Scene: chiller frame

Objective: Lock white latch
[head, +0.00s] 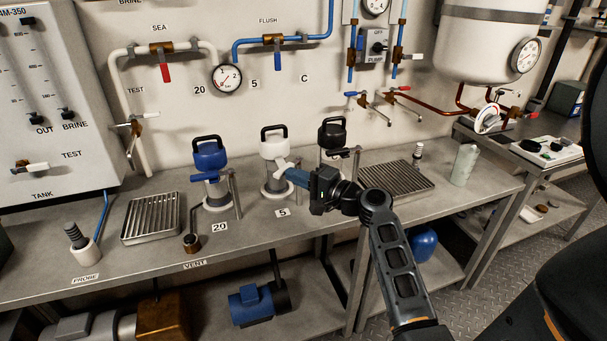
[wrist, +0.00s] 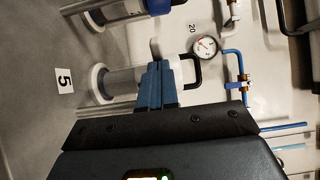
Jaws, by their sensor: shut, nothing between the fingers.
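The canister with a white cap (head: 274,142) and black handle stands on the bench behind the label 5, between a blue-capped and a black-capped one. A white latch piece (head: 282,163) shows at its side, just by my fingertips. My gripper (head: 286,173) has its blue fingers closed together, pointing left at the canister. In the wrist view, my gripper (wrist: 157,68) lies in front of the canister's upper part and hides some of it. The canister's clear body (wrist: 125,80) and white base ring (wrist: 97,84) show there. I cannot tell whether the fingers touch the latch.
The blue-capped canister (head: 210,156) has its blue latch out to the left. The black-capped canister (head: 332,133) stands close behind my gripper. A slotted tray (head: 394,178) lies to the right, another (head: 151,219) to the left. Pipes and a gauge (head: 227,78) are on the wall.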

